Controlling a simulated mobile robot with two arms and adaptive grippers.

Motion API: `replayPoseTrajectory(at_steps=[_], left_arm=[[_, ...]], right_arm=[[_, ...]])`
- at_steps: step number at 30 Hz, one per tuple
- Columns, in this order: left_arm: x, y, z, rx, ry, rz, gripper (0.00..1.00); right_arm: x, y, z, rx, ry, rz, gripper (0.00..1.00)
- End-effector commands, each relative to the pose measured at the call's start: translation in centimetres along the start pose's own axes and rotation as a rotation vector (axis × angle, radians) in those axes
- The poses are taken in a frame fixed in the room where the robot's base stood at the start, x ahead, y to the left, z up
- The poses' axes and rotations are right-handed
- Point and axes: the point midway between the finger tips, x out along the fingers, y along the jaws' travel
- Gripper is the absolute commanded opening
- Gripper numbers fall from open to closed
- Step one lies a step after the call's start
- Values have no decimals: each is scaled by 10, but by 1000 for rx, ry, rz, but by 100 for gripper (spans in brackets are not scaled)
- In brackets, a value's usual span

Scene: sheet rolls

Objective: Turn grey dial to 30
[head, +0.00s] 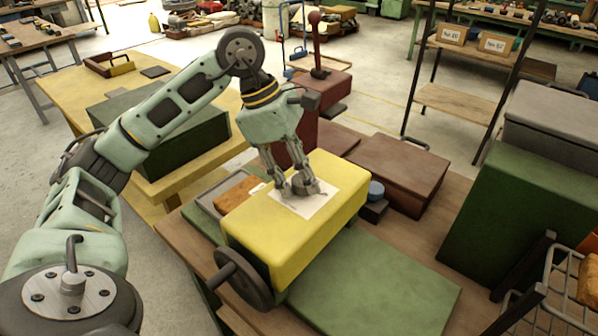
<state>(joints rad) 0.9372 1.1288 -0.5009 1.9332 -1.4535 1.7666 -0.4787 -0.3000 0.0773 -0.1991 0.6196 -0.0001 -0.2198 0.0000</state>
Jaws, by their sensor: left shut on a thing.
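The grey dial (303,184) sits on a white scale plate (318,204) on top of a yellow box (268,238). My left gripper (303,190) points down from above, its fingers closed around the dial. The fingers cover much of the dial, and the scale's marks are too small to read, so I cannot tell its setting. My right gripper is not in view.
A dark handwheel (242,280) sticks out of the yellow box's front left side. A green plate (375,285) lies in front, and a brown-red box (398,170) stands behind. A red-knobbed lever (316,45) rises at the back. A large green box (530,215) stands at right.

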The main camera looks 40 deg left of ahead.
Motion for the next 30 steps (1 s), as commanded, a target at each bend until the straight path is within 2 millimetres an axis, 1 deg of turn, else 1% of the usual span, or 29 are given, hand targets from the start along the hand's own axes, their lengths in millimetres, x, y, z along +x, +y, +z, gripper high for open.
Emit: replayPoseTrajectory(at_steps=[1,5,6,10,17,19,22,26,30], left_arm=[[-4,4,2,-4,-9,17,7],[-4,4,2,-4,-9,17,7],[-4,4,2,-4,-10,17,36],[-3,3,2,-3,-9,14,47],[-2,2,1,-2,-5,7,48],[-2,1,1,-2,-4,6,48],[-6,2,1,-2,-4,7,48],[-24,2,2,-2,-5,9,48],[-56,2,2,-2,-7,12,48]], right_arm=[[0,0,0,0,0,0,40],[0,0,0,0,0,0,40],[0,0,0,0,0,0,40],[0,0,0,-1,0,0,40],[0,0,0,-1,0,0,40],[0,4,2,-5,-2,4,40],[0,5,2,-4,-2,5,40],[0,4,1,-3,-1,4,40],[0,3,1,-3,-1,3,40]])
